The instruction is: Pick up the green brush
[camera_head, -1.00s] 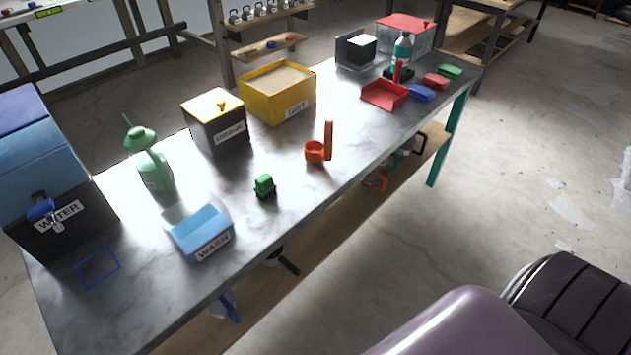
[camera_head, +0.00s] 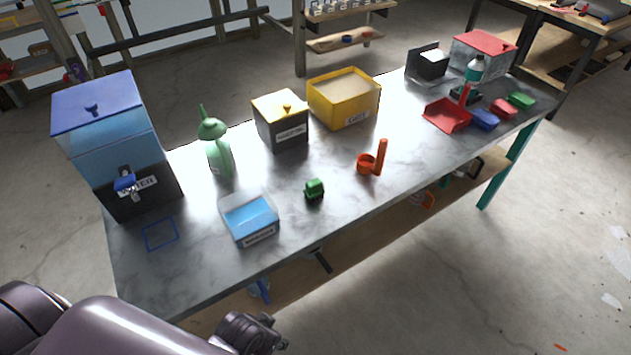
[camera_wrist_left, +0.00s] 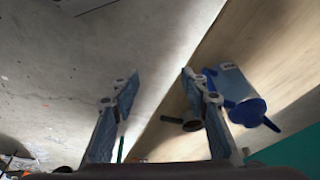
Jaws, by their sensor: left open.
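A small green block-like object with a dark underside (camera_head: 314,188) stands on the front middle of the grey table (camera_head: 330,225). A flat green block (camera_head: 521,100) lies at the far right end, beside a red and a blue one. I cannot tell from their shape which green piece is the brush. My left gripper (camera_wrist_left: 161,78) is open and empty in the left wrist view, with neither green piece between its fingers. In the head view, its arm shows low at the left, in front of the table edge. My right gripper is not in view.
A blue-topped water container (camera_head: 105,112), green sprayer (camera_head: 217,150), blue wash tray (camera_head: 250,238), yellow grit box (camera_head: 363,104) and orange cup (camera_head: 366,164) stand on the table. A blue-and-white bottle (camera_wrist_left: 238,88) is on the lower shelf. Bare tabletop surrounds the nearer green object.

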